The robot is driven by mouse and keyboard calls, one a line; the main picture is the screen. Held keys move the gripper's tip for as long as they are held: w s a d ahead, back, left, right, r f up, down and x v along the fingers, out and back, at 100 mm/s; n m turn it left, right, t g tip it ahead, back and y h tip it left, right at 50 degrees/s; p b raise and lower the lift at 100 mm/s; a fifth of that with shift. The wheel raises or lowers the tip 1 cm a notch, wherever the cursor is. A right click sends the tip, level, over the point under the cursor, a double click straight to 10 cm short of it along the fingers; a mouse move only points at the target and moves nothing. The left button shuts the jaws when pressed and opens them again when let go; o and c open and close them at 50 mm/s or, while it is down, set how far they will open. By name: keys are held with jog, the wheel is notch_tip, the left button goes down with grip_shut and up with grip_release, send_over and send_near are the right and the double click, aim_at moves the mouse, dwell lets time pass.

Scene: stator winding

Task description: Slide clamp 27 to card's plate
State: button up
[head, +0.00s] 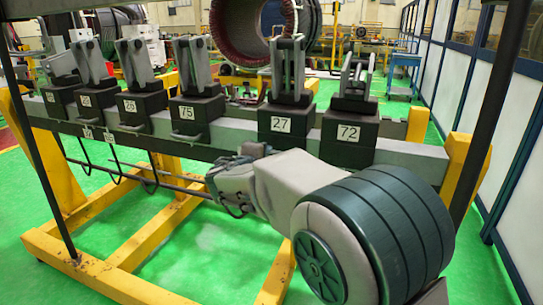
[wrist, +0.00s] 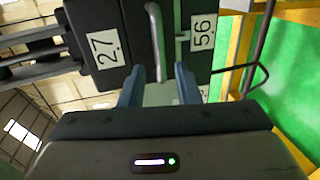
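Clamp 27 (head: 292,122) is a dark block with a grey toggle lever on top, sitting on the grey rail (head: 225,130). It stands between clamp 75 (head: 200,112) and clamp 72 (head: 350,130). In the wrist view clamp 27 (wrist: 107,45) shows its number label and a grey bar handle. My gripper (wrist: 156,70) has its two blue fingers apart, one on each side of the handle's lower end; contact is not clear. A plate marked 56 (wrist: 203,34) shows right beside the clamp in the wrist view. I cannot make out a card.
Clamp 26 (head: 133,106) and more clamps crowd the rail's left part. Small number plates (head: 108,137) and wire hooks hang below there. A bare stretch of rail lies between clamps 75 and 27. A yellow frame (head: 150,240) carries the rail over green floor.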

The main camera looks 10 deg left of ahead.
jog(key=v, duration=0.7)
jog(key=shift+s, duration=0.25)
jog(key=s+d+m+g+h+p, duration=0.1)
jog(key=s+d+m+g+p, duration=0.3)
jog(key=d, duration=0.8)
jog(key=s+d+m+g+h+p, duration=0.2)
jog(key=s+d+m+g+p, duration=0.15)
jog(key=d, duration=0.85)
jog(key=s+d+m+g+y+p, duration=0.2)
jog(key=s+d+m+y+p, duration=0.1)
jog(key=s, duration=0.6)
jog(key=s+d+m+g+y+p, duration=0.2)
jog(key=s+m, duration=0.3)
jog(key=s, duration=0.4)
jog(key=shift+d+g+y+p, duration=0.4)
jog(key=shift+g+y+p, duration=0.15)
jog(key=shift+p, duration=0.3)
jog(key=shift+d+f+m, duration=0.1)
jog(key=shift+d+m, duration=0.05)
jog(key=shift+m, duration=0.2)
